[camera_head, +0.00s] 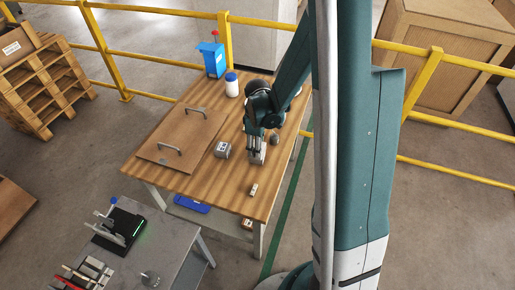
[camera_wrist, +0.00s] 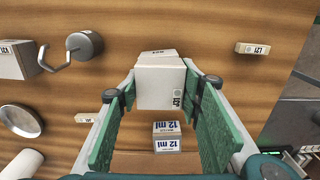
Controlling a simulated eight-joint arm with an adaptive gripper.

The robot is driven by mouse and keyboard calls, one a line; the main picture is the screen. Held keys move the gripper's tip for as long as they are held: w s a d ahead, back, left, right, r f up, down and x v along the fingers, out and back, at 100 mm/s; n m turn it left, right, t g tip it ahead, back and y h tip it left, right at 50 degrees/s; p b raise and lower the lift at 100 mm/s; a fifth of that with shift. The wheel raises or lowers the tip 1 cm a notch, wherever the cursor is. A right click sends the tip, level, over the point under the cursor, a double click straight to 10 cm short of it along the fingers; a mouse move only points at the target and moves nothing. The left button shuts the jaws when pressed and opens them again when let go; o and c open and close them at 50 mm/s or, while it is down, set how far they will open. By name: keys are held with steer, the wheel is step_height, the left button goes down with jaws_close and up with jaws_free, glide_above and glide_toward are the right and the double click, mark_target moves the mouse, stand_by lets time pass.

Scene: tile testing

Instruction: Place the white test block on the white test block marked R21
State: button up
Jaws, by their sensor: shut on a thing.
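In the wrist view a plain white test block (camera_wrist: 160,88) sits between the tips of my gripper (camera_wrist: 160,78), which is shut on it. A small mark shows near its lower right corner. A second pale block (camera_wrist: 157,53), with a label that seems to read R21, shows just beyond the held block, slightly turned and mostly hidden by it. I cannot tell whether the two touch. In the head view my gripper (camera_head: 257,157) points down, low over the wooden table (camera_head: 200,195); the blocks at its tips are too small to tell apart.
A small labelled block (camera_wrist: 252,48) lies to the right, another (camera_wrist: 86,118) to the left. A "12 ml" box (camera_wrist: 167,136) shows between the fingers. A board with handles (camera_head: 183,140) covers the table's left side.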

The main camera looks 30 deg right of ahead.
steer(key=shift+f, duration=0.15)
steer(key=o, duration=1.1)
steer(key=shift+r+p, duration=1.3)
steer(key=shift+r, duration=4.9)
